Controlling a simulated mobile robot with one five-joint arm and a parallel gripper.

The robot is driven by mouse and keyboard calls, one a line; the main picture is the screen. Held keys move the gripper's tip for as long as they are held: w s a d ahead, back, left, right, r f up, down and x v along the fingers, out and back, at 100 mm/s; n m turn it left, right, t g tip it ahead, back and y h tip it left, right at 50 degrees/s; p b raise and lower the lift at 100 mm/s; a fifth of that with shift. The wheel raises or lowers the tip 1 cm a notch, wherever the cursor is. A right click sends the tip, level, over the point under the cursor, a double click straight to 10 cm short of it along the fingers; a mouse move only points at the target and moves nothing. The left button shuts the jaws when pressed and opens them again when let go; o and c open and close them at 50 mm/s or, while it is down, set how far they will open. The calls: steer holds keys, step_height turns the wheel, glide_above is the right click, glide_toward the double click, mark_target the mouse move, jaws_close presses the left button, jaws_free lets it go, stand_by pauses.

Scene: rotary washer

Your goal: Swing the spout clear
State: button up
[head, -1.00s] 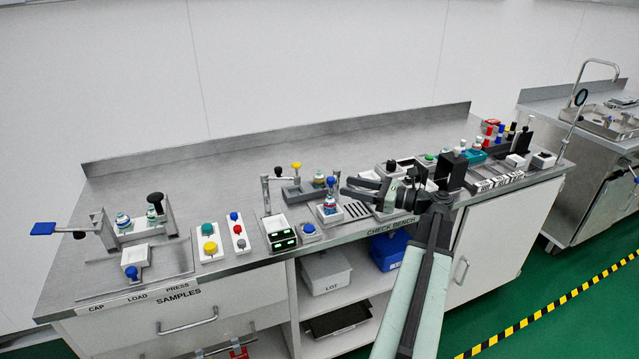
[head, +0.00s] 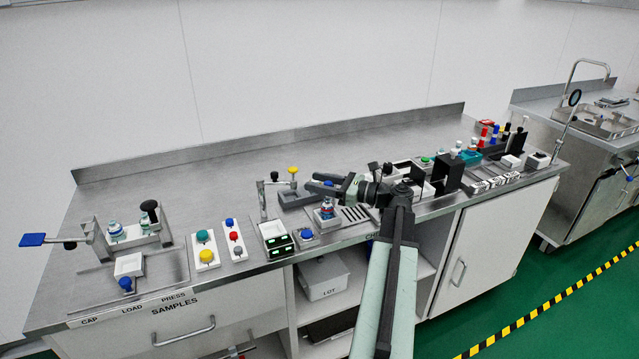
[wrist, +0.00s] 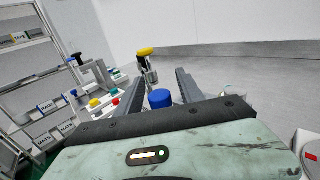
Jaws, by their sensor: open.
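A slim post (head: 262,201) stands on the bench with a thin horizontal bar at its top. A yellow knob (head: 293,170) sits at the right end of this bar; I take the bar to be the spout, but cannot see the joint clearly. My gripper (head: 309,181) is open and empty, just right of the knob and pointing left at it. In the wrist view the yellow knob (wrist: 145,52) on its metal stem shows ahead between my open fingers (wrist: 152,76), apart from them. A blue cap (wrist: 160,98) lies nearer, between the fingers in that view.
A blue-capped vial (head: 327,209) stands in a holder below my gripper. A white tray with green displays (head: 277,240) sits left of it. Button panels (head: 206,248) stand farther left. A black upright block (head: 449,173) stands right. The rear bench top is clear.

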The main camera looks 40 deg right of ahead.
jaws_close()
stand_by(1.4)
